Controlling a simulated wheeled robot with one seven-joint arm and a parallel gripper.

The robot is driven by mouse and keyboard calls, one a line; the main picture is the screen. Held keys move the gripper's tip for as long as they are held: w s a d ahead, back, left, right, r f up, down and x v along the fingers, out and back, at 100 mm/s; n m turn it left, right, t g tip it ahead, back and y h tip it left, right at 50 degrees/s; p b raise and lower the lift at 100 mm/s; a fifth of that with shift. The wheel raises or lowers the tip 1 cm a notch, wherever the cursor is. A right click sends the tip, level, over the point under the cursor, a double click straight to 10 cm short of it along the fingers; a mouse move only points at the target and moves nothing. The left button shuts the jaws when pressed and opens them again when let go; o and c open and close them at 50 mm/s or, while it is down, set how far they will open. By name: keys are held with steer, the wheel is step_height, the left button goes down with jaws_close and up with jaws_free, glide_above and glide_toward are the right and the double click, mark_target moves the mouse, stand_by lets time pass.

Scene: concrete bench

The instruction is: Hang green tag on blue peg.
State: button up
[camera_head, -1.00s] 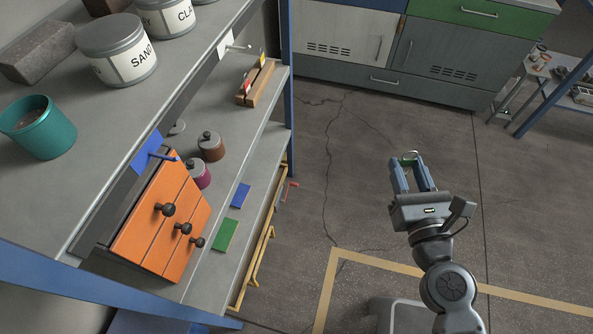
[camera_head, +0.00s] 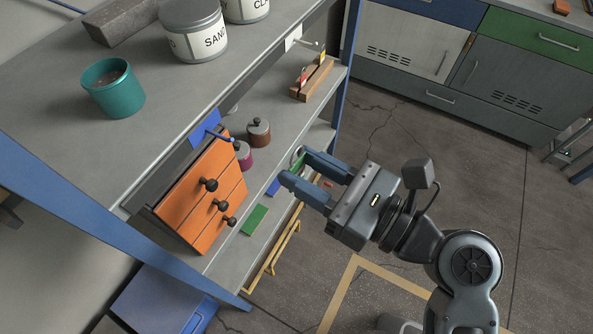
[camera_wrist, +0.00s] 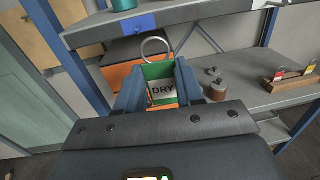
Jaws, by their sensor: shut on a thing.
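The green tag (camera_wrist: 164,70) carries a white label reading DRY and a metal ring at its top. My gripper (camera_head: 298,167) is shut on the tag, with the ring standing clear above the fingers in the wrist view. In the head view the tag (camera_head: 300,160) is mostly hidden by the fingers. The blue peg (camera_head: 220,136) juts from a blue plate on the shelf edge, above an orange drawer front. My gripper is to the right of the peg and apart from it. The blue plate (camera_wrist: 138,22) shows ahead in the wrist view, above and left of the ring.
A white peg (camera_head: 308,44) sits farther along the same edge. The orange panel (camera_head: 205,205) has several dark knobs. Lidded pots (camera_head: 258,134) and a wooden rack (camera_head: 312,80) stand on the lower shelf. A teal cup (camera_head: 113,88) stands on top. Open floor lies right.

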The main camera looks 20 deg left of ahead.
steer(key=s+a+n+g+b, duration=0.1)
steer(key=a+g+b, duration=0.1)
steer(key=a, duration=0.8)
steer(key=shift+a+f+b, duration=0.25)
steer(key=shift+a+b, duration=0.1)
steer(key=shift+b, duration=0.3)
stand_by(0.6)
steer(key=shift+f, duration=0.1)
stand_by(0.6)
steer(key=o, duration=1.1)
steer(key=d+b, duration=0.1)
steer(key=d, duration=0.6)
steer(key=shift+s+d, duration=0.35)
steer(key=shift+d, duration=0.05)
